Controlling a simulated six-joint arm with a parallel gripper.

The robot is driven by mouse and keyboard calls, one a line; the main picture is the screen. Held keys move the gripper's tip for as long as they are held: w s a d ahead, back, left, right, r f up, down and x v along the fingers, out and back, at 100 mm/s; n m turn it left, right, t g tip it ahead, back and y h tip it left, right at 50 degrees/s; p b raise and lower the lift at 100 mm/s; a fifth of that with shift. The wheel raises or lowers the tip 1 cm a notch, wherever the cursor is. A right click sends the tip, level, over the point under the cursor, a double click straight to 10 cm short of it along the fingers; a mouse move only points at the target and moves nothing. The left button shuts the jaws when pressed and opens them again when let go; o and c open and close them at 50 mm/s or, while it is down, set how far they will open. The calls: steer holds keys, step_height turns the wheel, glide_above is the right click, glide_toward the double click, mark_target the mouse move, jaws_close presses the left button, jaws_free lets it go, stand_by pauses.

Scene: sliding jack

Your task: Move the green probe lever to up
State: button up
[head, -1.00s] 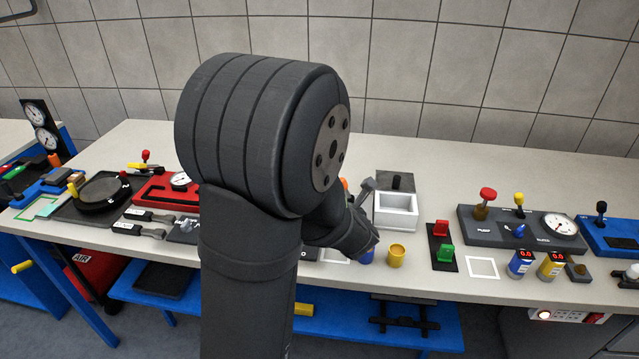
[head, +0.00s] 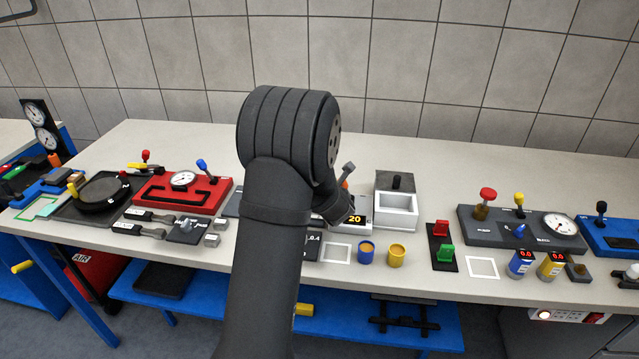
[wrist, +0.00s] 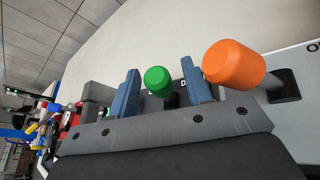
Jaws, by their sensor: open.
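The green probe lever (wrist: 158,82) shows in the wrist view as a round green knob on a dark stem. It is between the two blue-grey fingers of my gripper (wrist: 165,92), which are apart with gaps on both sides of the knob. An orange-knobbed lever (wrist: 234,65) stands just to the right of the right finger. In the head view my arm hides the green lever. The gripper's fingers are also hidden there, behind my arm.
A panel with a "20" display (head: 355,219), a white box (head: 396,205) and blue (head: 366,252) and yellow (head: 396,254) cups stand right of my arm. A red gauge block (head: 182,190) is left. The bench behind is clear.

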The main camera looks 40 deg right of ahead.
jaws_close()
steer(key=shift+r, duration=0.1)
steer(key=shift+w+a+r+n+g+h, duration=0.3)
steer(key=shift+w+a+n+g, duration=0.3)
steer(key=shift+n, duration=0.2)
steer(key=shift+w+a+n+g+h, duration=0.4)
steer(key=shift+w+a+n+g, duration=0.2)
steer(key=shift+n, duration=0.3)
jaws_free()
